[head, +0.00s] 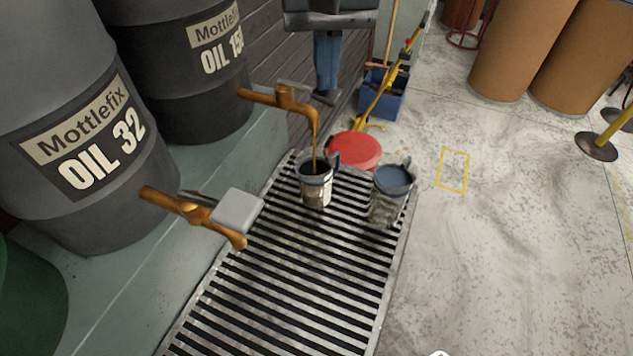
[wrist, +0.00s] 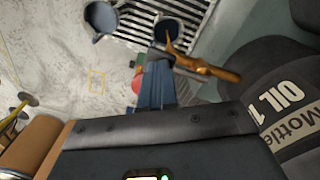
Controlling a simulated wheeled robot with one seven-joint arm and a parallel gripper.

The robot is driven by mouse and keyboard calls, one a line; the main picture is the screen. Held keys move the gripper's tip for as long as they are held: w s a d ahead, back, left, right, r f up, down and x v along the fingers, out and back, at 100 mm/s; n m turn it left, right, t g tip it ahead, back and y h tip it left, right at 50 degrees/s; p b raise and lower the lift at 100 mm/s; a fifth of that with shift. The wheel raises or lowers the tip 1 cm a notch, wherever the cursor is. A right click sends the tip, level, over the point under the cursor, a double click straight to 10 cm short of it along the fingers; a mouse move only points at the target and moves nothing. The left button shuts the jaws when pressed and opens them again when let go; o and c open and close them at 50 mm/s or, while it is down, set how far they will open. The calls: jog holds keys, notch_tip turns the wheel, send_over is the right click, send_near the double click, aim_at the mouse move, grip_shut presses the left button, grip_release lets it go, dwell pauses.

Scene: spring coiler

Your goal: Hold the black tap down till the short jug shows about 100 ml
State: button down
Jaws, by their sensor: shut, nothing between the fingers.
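The far tap (head: 285,97) is orange with a dark lever and juts from the OIL 150 drum. My gripper (head: 325,97) is shut and empty beside this tap, its tip close to the lever; contact is hard to tell. A thin amber-brown stream (head: 314,148) runs from the spout into a jug (head: 316,190) with dark liquid inside. The jug stands upright on the grating; its level against the scale is too small to read. In the wrist view the tap (wrist: 205,69) is right of my fingers (wrist: 157,85), with the jug (wrist: 170,27) beyond.
A second jug (head: 388,205) with a grey-blue top stands right of the first on the drip grating (head: 290,270). A nearer orange tap (head: 195,210) with a pale square lever (head: 238,208) comes from the OIL 32 drum (head: 85,140).

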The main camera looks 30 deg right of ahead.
dwell(0.4)
notch_tip(320, 180, up, 7)
jog(key=p, duration=0.6)
jog(key=shift+p, duration=0.4)
